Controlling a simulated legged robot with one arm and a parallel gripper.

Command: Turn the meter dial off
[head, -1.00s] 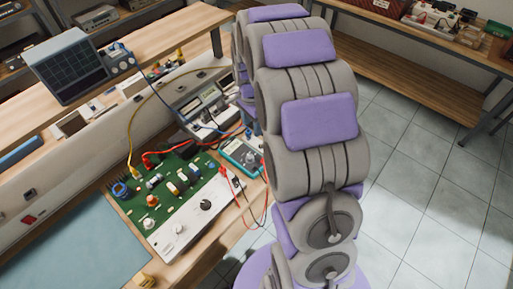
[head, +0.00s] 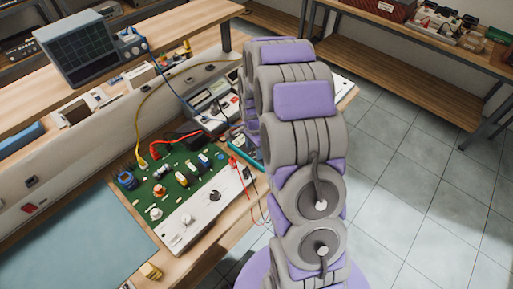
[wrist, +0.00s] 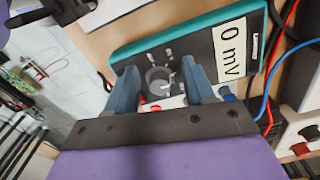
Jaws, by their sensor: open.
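In the head view only the left part of the meter (head: 241,149) shows, and my arm hides the rest along with the gripper.
A green circuit board (head: 180,180) with a white panel (head: 205,210) lies left of the meter. Red and black leads run beside it. A blue lead (wrist: 268,75) and red leads pass close to the meter in the wrist view. An oscilloscope (head: 85,50) stands at the back left.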

